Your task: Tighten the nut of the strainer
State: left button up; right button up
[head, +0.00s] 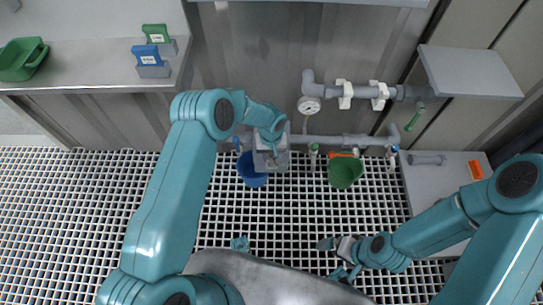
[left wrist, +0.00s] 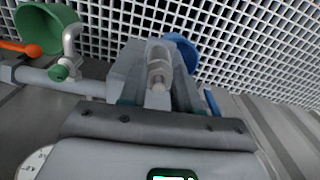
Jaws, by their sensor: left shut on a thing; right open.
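The strainer sits in the grey pipe line at the wall, mostly hidden behind my left gripper (head: 272,158) in the head view. In the left wrist view, my left gripper (left wrist: 152,82) is shut on a pale grey rounded part, apparently the nut of the strainer (left wrist: 158,66). The thread and any gap at the nut cannot be made out. My right gripper (head: 338,258) is open and empty, low over the grating at the lower right, well apart from the pipe.
A blue bucket (head: 251,176) stands under the strainer and a green bucket (head: 345,173) to its right. A pressure gauge (head: 309,105) and a pipe with white clamps are above. Left shelf (head: 95,78) holds a green tray and tags. An orange-handled valve (left wrist: 20,47) is near the green bucket.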

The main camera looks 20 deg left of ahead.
aim_at(269, 156)
pick_arm(q)
jog(key=m+b, duration=0.1)
jog(key=m, duration=0.2)
jog(key=shift+a+f, duration=0.1)
jog(key=m+b, duration=0.2)
jog(key=m, duration=0.1)
jog(key=shift+a+m, duration=0.15)
jog(key=shift+m, duration=0.15)
jog(key=m, duration=0.3)
jog(key=shift+w+a+b, duration=0.1)
jog(key=shift+b, duration=0.3)
jog(key=shift+m, duration=1.6)
jog(key=o, duration=1.1)
jog(key=shift+c, duration=0.2)
notch_tip(269, 156, up, 17)
jog(key=p, duration=0.4)
jog(key=shift+f, duration=0.15)
jog(key=shift+f, duration=0.1)
